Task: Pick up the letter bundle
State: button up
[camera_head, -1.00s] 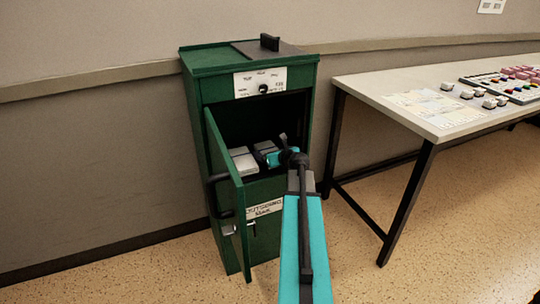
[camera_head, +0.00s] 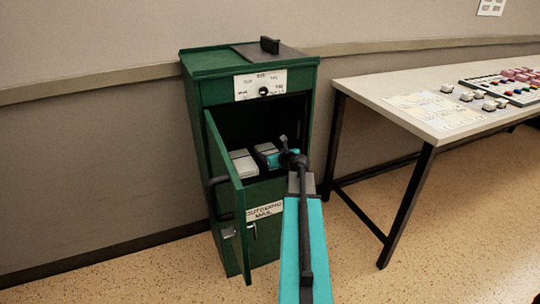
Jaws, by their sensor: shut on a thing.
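Two pale bundles show in the open compartment of the green mail cabinet (camera_head: 255,60). One bundle (camera_head: 243,163) lies at the left of the compartment floor, apart from my gripper. The other, the letter bundle (camera_head: 265,149), is a light block with a dark band, to its right. My gripper (camera_head: 273,157) reaches in from the right and is shut on this right bundle at its near side. My wrist and the compartment's right side hide part of the grip. I cannot tell whether the held bundle is clear of the floor.
The cabinet door (camera_head: 227,190) hangs open at the left, beside the opening. A label (camera_head: 265,210) is on the front below it. A table (camera_head: 400,95) with papers and small items stands at the right. Speckled floor is free in front.

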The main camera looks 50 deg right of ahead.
aim_at(270, 152)
jog(key=shift+r+p, duration=0.35)
jog(key=shift+r, duration=0.4)
notch_tip(270, 152, up, 2)
jog(key=shift+r+p, duration=0.1)
jog(key=shift+p, duration=0.4)
jog(key=s+a, duration=0.2)
jog(key=s, duration=0.1)
jog(key=s+a+p, duration=0.1)
jog(key=s+a, duration=0.2)
jog(key=shift+s+a+r, duration=0.1)
jog(key=shift+s+r, duration=0.05)
jog(key=shift+r, duration=0.05)
jog(key=shift+s+r+p, duration=0.15)
jog(key=shift+r+p, duration=0.05)
jog(key=shift+p, duration=0.4)
jog(key=s+a+p, duration=0.1)
jog(key=p, duration=0.4)
jog(key=shift+s+a+r, duration=0.1)
jog(key=shift+s+a, duration=0.15)
jog(key=shift+s, duration=0.1)
jog(key=shift+s+a+p, duration=0.1)
jog(key=shift+p, duration=0.8)
jog(key=p, duration=0.3)
jog(key=shift+s+a, duration=0.25)
jog(key=p, duration=0.3)
jog(key=shift+s+a+r+p, duration=0.1)
jog(key=shift+s+a+p, duration=0.15)
jog(key=shift+s+p, duration=0.1)
